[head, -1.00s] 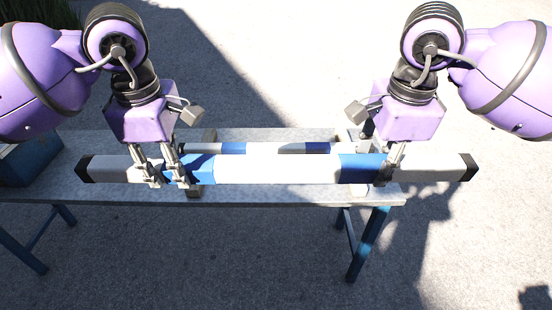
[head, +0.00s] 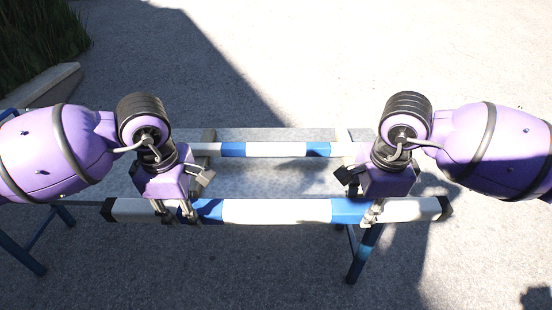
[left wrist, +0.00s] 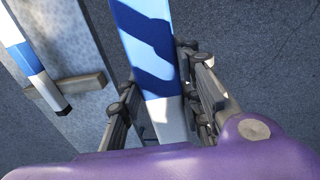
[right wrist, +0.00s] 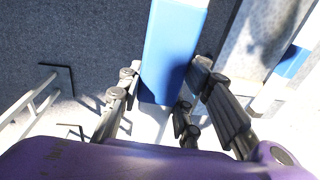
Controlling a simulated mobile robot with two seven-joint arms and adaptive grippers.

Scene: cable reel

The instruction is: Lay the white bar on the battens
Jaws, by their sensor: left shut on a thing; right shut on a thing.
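The white bar (head: 275,211) with blue bands and black end caps is held level by both grippers, in front of the table's near edge in the head view. My left gripper (head: 178,211) is shut on its left part; the left wrist view shows the bar (left wrist: 150,50) between the fingers, with ground below. My right gripper (head: 371,212) is shut on its right part, and the bar (right wrist: 172,50) shows in the right wrist view. A batten (head: 209,136) lies at the left of the table and another (head: 346,150) at the right, both partly hidden by my arms.
A second white and blue bar (head: 278,149) lies across the battens near the table's back. The grey table (head: 265,180) is bare between it and the held bar. Blue trestle legs (head: 364,255) stand below. Paving is open in front, and a kerb (head: 45,85) lies at upper left.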

